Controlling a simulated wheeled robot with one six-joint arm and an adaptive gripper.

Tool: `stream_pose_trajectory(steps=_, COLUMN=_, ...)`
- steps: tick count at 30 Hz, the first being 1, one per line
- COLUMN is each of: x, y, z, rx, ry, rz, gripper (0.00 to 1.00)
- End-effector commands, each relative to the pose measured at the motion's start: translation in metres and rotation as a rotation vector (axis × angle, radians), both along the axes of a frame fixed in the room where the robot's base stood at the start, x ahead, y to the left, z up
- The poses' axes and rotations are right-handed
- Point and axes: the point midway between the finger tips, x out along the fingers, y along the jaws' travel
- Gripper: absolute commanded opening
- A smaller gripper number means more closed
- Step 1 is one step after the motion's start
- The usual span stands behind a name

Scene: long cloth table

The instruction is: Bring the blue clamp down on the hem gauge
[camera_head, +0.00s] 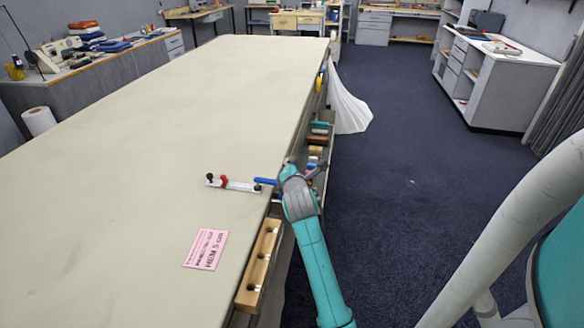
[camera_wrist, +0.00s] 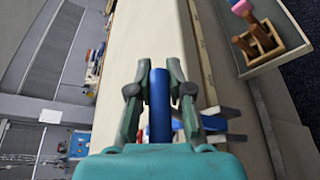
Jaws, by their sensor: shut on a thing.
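The hem gauge (camera_head: 240,186) is a pale strip lying flat near the right edge of the cloth table, with a red piece and a dark knob towards its left end. The blue clamp (camera_head: 265,181) shows as a short blue bar at the strip's right end, by the table edge. My gripper (camera_head: 283,174) is at the edge beside it. In the wrist view my gripper (camera_wrist: 158,78) has its fingers on both sides of a blue bar (camera_wrist: 160,110), the clamp's handle. Whether the clamp touches the gauge is hidden.
A pink card (camera_head: 206,249) lies on the table (camera_head: 150,140). A wooden block with holes (camera_head: 259,266) sits along the near edge. A side tray (camera_head: 327,150) with several coloured items hangs farther along. Most of the tabletop is clear.

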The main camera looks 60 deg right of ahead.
Motion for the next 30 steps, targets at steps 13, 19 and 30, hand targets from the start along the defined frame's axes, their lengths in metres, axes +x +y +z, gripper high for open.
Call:
stream_pose_trajectory(steps=13, x=0.0078, y=0.0068, z=0.0014, rx=0.003, ry=-0.007, rz=0.019, gripper=0.34)
stream_pose_trajectory(steps=19, x=0.007, y=0.0073, z=-0.0011, rx=0.007, ry=-0.004, rz=0.018, gripper=0.43)
stream_pose_trajectory(steps=30, x=0.0032, y=0.0111, z=-0.0016, rx=0.008, ry=-0.001, rz=0.018, gripper=0.43)
